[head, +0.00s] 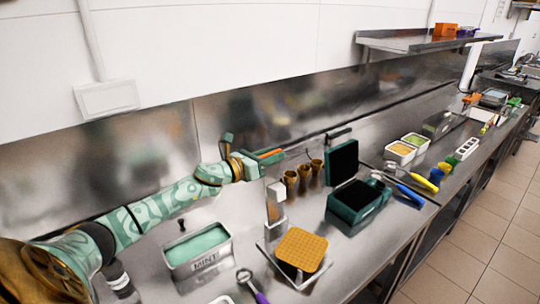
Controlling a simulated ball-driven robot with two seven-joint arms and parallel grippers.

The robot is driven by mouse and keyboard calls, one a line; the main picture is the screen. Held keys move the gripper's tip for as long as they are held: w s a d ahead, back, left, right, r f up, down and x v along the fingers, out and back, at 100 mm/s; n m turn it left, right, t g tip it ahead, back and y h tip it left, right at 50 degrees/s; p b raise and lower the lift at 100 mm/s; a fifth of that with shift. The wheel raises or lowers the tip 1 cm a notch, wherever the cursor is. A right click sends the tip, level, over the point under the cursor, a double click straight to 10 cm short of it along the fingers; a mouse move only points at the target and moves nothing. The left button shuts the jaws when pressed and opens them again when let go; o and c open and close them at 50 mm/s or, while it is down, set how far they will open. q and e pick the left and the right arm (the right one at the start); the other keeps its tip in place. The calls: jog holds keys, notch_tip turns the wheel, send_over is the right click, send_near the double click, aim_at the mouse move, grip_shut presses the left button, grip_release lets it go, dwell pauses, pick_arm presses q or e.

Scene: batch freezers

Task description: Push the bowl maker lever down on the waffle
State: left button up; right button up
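A square golden waffle (301,249) lies flat on top of the bowl maker, whose square metal base (288,274) shows below it. A pale upright part (276,194) stands just behind the waffle and seems to belong to the bowl maker. I cannot clearly make out the lever. My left gripper (249,149) is above and behind the bowl maker, near the back wall, with its fingers apart and nothing seen between them. It appears clear of the waffle. My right gripper is not in view.
An open dark green waffle iron (357,203) stands right of the bowl maker. Brown cones (303,176) stand behind it. A tub marked MINT (198,250) and a purple-handled scoop (258,295) are at left. Blue and yellow-handled tools (410,194) lie farther right.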

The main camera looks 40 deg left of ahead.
pick_arm(q)
grip_shut()
jog(key=shift+d, duration=0.1)
